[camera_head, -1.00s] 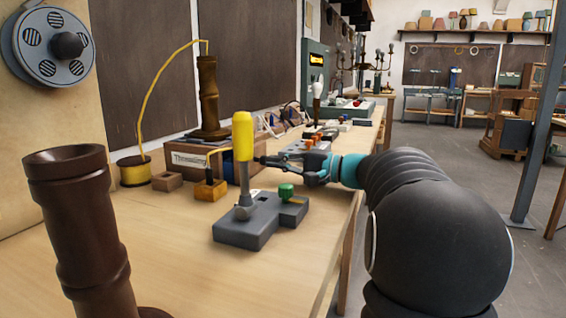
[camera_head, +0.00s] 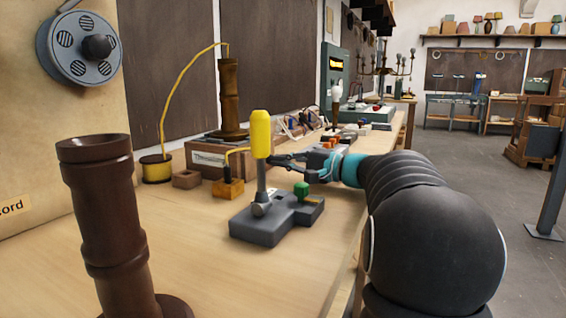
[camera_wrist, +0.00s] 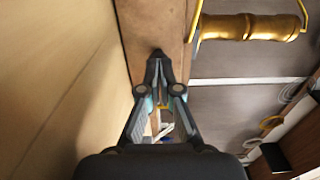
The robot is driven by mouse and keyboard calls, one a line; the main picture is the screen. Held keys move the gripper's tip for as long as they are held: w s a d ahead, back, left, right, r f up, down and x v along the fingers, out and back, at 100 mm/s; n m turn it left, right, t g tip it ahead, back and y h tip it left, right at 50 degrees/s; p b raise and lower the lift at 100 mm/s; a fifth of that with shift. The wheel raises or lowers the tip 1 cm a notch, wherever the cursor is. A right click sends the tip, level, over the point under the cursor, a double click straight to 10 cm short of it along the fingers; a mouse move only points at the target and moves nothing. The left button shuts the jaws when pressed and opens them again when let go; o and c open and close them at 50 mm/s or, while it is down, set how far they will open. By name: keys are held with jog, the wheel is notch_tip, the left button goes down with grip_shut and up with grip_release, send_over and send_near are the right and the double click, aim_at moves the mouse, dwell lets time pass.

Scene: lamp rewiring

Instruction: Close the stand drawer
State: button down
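The wooden stand (camera_head: 205,158) with the "Threading" label lies along the back of the bench and bears a turned wooden column (camera_head: 229,95). Its right part is hidden behind a yellow-handled tool in the head view, and I cannot make out the drawer or how far out it is. In the wrist view a brown wooden face (camera_wrist: 150,22) lies just ahead of my gripper (camera_wrist: 158,56), and the column (camera_wrist: 250,27) shows at the upper right. My gripper's fingertips are together with nothing between them. They are at or close to the wood; contact is unclear. My gripper also shows in the head view (camera_head: 274,161).
A grey fixture (camera_head: 270,222) with the yellow-handled tool (camera_head: 261,135) and a green knob (camera_head: 301,190) stands before my gripper. A dark turned post (camera_head: 108,215) is at the front left. A yellow cord spool (camera_head: 155,168) is by the wall. The front bench middle is clear.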

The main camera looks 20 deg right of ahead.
jog(key=shift+s+d, duration=0.2)
jog(key=b+v, duration=0.1)
jog(key=v, duration=1.2)
jog(key=shift+s+d, duration=0.15)
jog(key=shift+s, duration=0.1)
